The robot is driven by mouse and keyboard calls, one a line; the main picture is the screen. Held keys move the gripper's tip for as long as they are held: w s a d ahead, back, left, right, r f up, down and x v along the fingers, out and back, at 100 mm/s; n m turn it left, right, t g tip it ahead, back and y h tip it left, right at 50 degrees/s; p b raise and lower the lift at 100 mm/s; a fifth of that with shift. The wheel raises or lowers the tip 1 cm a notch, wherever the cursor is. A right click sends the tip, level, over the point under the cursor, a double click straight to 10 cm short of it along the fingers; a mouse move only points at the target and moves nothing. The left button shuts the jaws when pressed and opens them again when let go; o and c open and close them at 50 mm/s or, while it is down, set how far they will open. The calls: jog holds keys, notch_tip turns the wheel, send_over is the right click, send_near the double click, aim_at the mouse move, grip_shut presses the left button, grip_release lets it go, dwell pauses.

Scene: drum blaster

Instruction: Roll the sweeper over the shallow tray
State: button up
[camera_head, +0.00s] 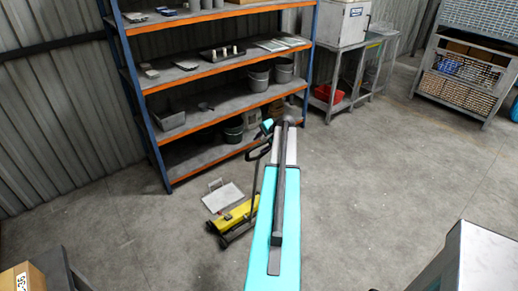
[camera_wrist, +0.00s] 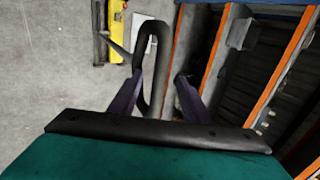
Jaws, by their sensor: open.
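The sweeper (camera_head: 236,215) has a yellow body and stands on the concrete floor, its dark shaft rising to a black loop handle (camera_head: 258,152). The shallow tray (camera_head: 223,197), pale grey with a small handle, lies flat on the floor right beside the sweeper's body, on the shelf side. In the wrist view, my gripper (camera_wrist: 160,78) is open, with the black loop handle (camera_wrist: 163,50) between its dark purple fingers, nearer the left one. Whether a finger touches the loop, I cannot tell. The yellow body (camera_wrist: 117,15) shows at the top, and the tray is partly hidden behind the handle.
A blue and orange shelf rack (camera_head: 215,95) with pots and trays stands close behind the handle. A metal bench (camera_head: 345,95) and a wire-basket cabinet (camera_head: 468,70) are at the back right. A cardboard box (camera_head: 22,278) is at the lower left. Open floor lies right and left.

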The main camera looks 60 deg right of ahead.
jog(key=shift+x, duration=0.75)
grip_shut()
